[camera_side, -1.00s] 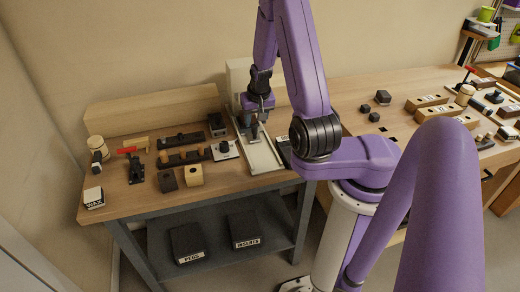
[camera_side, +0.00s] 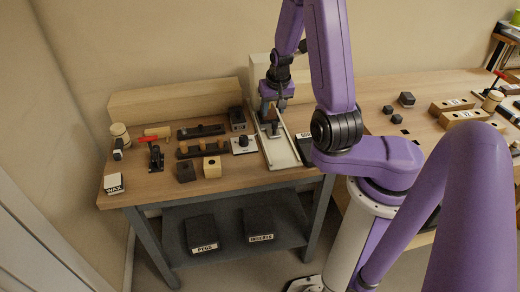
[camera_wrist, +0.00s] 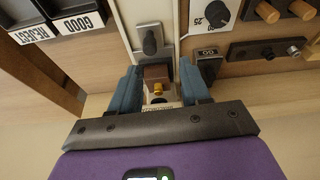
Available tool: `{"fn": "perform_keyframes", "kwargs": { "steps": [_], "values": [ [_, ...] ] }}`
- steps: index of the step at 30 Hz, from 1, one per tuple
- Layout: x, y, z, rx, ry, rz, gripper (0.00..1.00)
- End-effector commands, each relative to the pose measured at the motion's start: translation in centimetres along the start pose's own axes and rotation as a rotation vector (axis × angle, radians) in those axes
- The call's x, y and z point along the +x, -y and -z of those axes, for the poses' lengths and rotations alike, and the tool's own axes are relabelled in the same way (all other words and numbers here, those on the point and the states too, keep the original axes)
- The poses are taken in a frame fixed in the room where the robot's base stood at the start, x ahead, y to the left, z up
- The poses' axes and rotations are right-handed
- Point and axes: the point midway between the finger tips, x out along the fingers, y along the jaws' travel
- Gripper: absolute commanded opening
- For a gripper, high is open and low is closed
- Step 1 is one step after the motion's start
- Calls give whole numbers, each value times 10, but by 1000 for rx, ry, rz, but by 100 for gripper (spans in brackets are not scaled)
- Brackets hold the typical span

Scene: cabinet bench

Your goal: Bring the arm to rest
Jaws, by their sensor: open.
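My gripper (camera_side: 273,106) is at the back of the left bench, low over a pale metal track (camera_side: 281,150). In the wrist view my gripper (camera_wrist: 162,84) has its two blue-grey fingers apart. A brown block (camera_wrist: 157,73) with a brass knob sits between the fingers. I cannot tell whether either finger touches the block. A grey plate with a dark knob (camera_wrist: 149,42) lies on the track just beyond the block. My arm reaches over the bench from the right.
A wooden bench (camera_side: 140,189) carries dark racks, blocks, a red-handled clamp (camera_side: 155,155) and a WAX box (camera_side: 113,184). A dark tray marked GOOD and REJECT (camera_wrist: 72,22) flanks the track. Bins (camera_side: 201,232) sit on the lower shelf. Another bench (camera_side: 375,95) stands right.

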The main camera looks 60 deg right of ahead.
Motion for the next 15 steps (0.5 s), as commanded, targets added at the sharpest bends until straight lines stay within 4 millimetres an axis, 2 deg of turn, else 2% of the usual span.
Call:
{"fn": "perform_keyframes", "kwargs": {
  "steps": [8, 15],
  "values": [
    [-19, 53, 2, -197, 23, 47, 47],
    [-37, 90, -8, -372, 47, 85, 47]
  ]
}}
